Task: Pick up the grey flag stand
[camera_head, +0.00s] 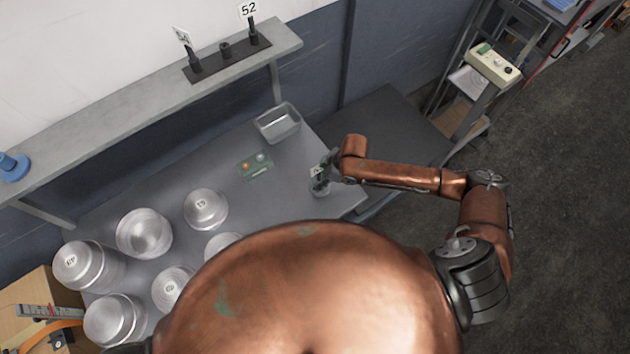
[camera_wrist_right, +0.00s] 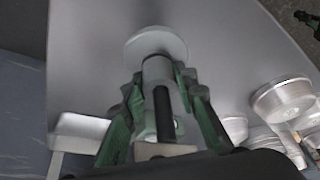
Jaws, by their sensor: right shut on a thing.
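The grey flag stand (camera_head: 320,189) is at the right end of the grey table, with a small white numbered flag at its top. In the right wrist view its round pale base (camera_wrist_right: 155,43) and thick post show beyond the fingers. My right gripper (camera_head: 329,167) is at the stand from the right. In the right wrist view the green fingers of the right gripper (camera_wrist_right: 160,80) are shut on the stand's post, one on each side. I cannot tell whether the base touches the table. My left gripper is not in view.
A metal tray (camera_head: 277,123) and a green panel (camera_head: 255,166) lie behind on the table. Several metal pans (camera_head: 145,233) fill its left side. Above, a shelf (camera_head: 130,110) carries a black rack (camera_head: 226,59) with numbered flags. The table between panel and stand is clear.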

